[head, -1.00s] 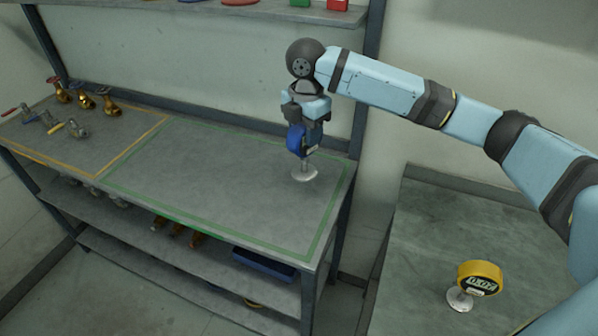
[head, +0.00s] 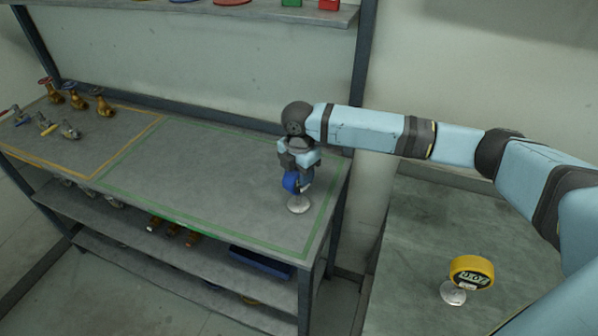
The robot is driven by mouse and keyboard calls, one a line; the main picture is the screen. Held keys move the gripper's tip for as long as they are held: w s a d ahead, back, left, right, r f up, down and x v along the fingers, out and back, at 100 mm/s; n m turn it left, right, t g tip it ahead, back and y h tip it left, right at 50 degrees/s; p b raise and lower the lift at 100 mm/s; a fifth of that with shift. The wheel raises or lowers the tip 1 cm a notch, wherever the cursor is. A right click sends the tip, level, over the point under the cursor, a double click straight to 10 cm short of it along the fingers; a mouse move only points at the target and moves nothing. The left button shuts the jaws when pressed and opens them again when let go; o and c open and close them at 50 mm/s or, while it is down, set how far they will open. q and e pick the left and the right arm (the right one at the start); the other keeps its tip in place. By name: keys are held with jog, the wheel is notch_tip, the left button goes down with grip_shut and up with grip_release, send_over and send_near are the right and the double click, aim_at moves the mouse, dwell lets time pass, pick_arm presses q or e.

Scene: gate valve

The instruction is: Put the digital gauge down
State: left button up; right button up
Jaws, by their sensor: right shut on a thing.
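My right gripper (head: 298,173) points down over the right end of the workbench and is shut on a blue gauge (head: 291,182). The gauge is upright, with a round silver base (head: 299,206) under it. The base is at or just above the bench top, inside the green outline; I cannot tell whether it touches. The gauge's face is mostly hidden. A second gauge, yellow with a digital display (head: 471,272), stands on a silver base on the grey table at the right. My left gripper is out of view.
The bench area inside the green outline (head: 200,165) is clear left of the held gauge. Several brass valves (head: 76,98) and smaller valves (head: 45,125) stand in the yellow outline at the left. A wall shelf (head: 200,12) hangs behind. A blue tray (head: 262,262) lies on the lower shelf.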

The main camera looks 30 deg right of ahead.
jog(key=o, duration=1.2)
jog(key=shift+c, duration=0.2)
notch_tip(320, 180, up, 12)
jog(key=shift+r+b, duration=0.1)
jog(key=shift+b, duration=0.65)
